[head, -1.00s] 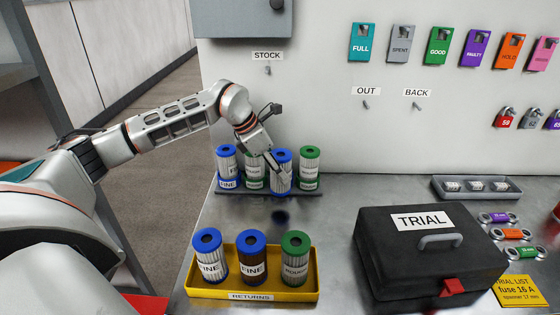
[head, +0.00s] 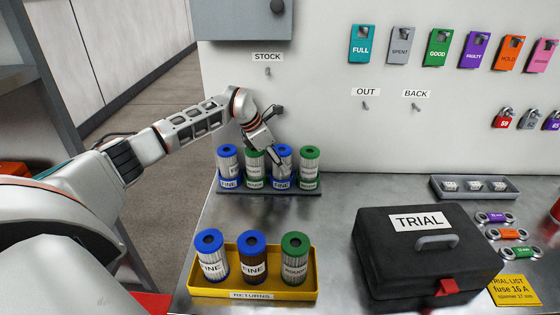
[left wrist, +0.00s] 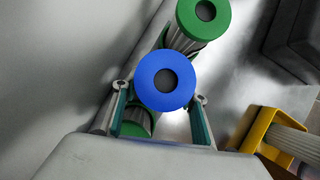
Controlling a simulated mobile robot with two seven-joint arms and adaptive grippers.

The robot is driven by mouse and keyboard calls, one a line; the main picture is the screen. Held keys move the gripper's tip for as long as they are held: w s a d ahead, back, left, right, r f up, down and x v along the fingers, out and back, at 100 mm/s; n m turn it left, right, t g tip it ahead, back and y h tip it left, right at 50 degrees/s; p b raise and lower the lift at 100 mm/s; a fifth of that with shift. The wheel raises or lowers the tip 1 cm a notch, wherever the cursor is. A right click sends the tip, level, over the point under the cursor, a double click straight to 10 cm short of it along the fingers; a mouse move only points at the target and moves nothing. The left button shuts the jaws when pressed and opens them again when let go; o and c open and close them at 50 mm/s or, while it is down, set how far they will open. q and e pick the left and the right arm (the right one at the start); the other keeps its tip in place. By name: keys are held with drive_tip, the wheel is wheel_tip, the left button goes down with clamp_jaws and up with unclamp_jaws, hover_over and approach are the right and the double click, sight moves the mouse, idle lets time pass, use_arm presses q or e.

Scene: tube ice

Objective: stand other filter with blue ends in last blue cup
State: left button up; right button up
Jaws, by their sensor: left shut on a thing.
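My left gripper (head: 275,155) is shut on a pleated filter with blue ends (head: 283,153), which it holds upright. The filter stands at the third place of the back rack, with its lower end at or in the blue cup (head: 281,184) labelled FINE. Whether it rests on the cup's bottom is hidden. In the left wrist view the fingers flank the filter's blue top (left wrist: 167,80). Another blue-ended filter (head: 228,158) stands in the leftmost blue cup (head: 229,183). My right gripper is not in view.
Green-ended filters (head: 309,160) stand in the rack's green cups on either side of the held filter. A yellow RETURNS tray (head: 250,296) in front holds two blue-ended filters and one green-ended. A black TRIAL case (head: 385,250) stands at the right.

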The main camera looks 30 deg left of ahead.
use_arm(q)
drive_tip(key=shift+f, duration=0.25)
drive_tip(key=o, duration=1.2)
drive_tip(key=shift+o, duration=0.2)
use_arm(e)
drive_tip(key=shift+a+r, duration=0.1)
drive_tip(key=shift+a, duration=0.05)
use_arm(q)
drive_tip(key=shift+r, duration=0.25)
drive_tip(key=b+v, duration=0.1)
drive_tip(key=v, duration=1.1)
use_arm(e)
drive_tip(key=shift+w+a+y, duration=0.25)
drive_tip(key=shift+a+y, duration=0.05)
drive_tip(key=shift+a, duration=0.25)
